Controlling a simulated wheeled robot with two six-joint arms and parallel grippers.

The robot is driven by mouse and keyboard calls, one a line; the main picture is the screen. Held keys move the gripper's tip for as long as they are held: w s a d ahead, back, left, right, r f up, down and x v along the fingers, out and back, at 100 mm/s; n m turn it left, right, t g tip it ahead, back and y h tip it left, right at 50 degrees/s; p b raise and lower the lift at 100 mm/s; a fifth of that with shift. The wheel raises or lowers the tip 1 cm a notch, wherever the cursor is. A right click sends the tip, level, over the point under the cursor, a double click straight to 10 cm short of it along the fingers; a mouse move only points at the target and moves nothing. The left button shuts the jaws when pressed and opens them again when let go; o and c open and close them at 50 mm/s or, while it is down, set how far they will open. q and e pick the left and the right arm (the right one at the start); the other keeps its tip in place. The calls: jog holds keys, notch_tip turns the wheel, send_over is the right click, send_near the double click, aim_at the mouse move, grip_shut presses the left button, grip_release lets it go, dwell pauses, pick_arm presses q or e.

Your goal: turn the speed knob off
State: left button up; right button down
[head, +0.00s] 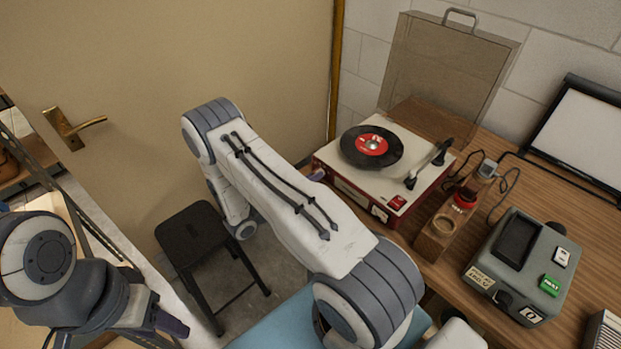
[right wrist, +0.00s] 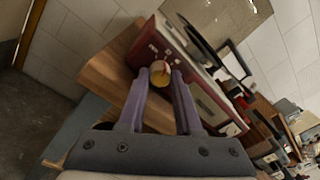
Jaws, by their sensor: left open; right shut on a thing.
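The record player (head: 330,160) has a red body and a pale top with a black record (head: 371,147). It stands on the wooden table with its clear lid raised. In the right wrist view its red front (right wrist: 210,98) carries a round yellowish speed knob (right wrist: 160,69). My right gripper (right wrist: 160,80) is shut on this knob, one purple finger on each side. In the head view my right arm covers most of that gripper and the knob is hidden. My left gripper (head: 174,325) is open and empty at the lower left, far from the player.
A wooden block with round recesses (head: 434,240) and a grey device with a green button (head: 490,265) stand right of the player. A black stool (head: 191,236) stands on the floor at left, before a door with a brass handle (head: 75,126).

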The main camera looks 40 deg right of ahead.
jog(key=shift+n, duration=4)
jog(key=c, duration=0.6)
grip_release()
jog(key=shift+f, duration=0.1)
